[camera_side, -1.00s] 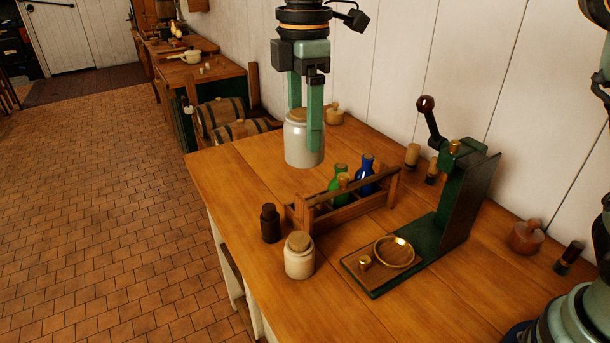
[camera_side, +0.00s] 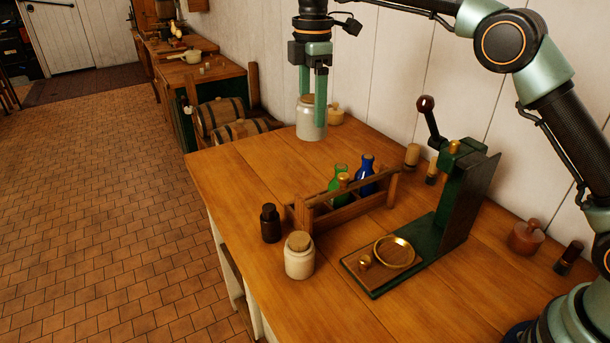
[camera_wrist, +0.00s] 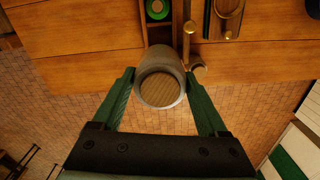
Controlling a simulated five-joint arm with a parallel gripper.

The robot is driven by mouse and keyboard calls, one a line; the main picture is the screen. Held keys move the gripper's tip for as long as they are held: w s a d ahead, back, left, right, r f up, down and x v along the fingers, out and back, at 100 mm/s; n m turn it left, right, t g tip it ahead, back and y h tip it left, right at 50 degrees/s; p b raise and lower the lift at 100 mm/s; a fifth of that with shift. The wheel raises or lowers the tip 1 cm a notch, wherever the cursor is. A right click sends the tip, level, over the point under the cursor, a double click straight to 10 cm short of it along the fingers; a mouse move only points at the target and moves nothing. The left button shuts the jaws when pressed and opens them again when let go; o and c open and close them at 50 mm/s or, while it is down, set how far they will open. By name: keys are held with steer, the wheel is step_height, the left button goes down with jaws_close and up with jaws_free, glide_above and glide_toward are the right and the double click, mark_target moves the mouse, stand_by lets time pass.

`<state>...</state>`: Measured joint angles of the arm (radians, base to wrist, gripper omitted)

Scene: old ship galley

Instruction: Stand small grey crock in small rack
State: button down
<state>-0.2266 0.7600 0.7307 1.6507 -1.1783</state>
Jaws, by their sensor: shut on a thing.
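A light grey crock (camera_side: 311,125) with a cork lid is held upright by my gripper (camera_side: 313,112), whose green fingers are shut on its sides. It also shows in the wrist view (camera_wrist: 161,88), lid toward the camera, between both fingers. In the side view it is behind and left of the small wooden rack (camera_side: 325,222) and looks raised; the exact gap to the table is unclear. The rack holds a green bottle (camera_side: 338,179) and a blue bottle (camera_side: 366,178) toward its back side. Its interior is partly hidden by its front rail.
A cream corked crock (camera_side: 299,261) and a dark bottle (camera_side: 270,225) stand by the rack's left end. A green lever press (camera_side: 455,200) with a brass ring (camera_side: 394,252) stands right. A small lidded pot (camera_side: 336,115) is near the wall. The table's left part is clear.

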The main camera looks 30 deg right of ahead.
step_height(320, 180, down, 22)
steer(key=shift+r, duration=0.25)
stand_by(0.9)
jaws_free()
steer(key=shift+s, duration=0.1)
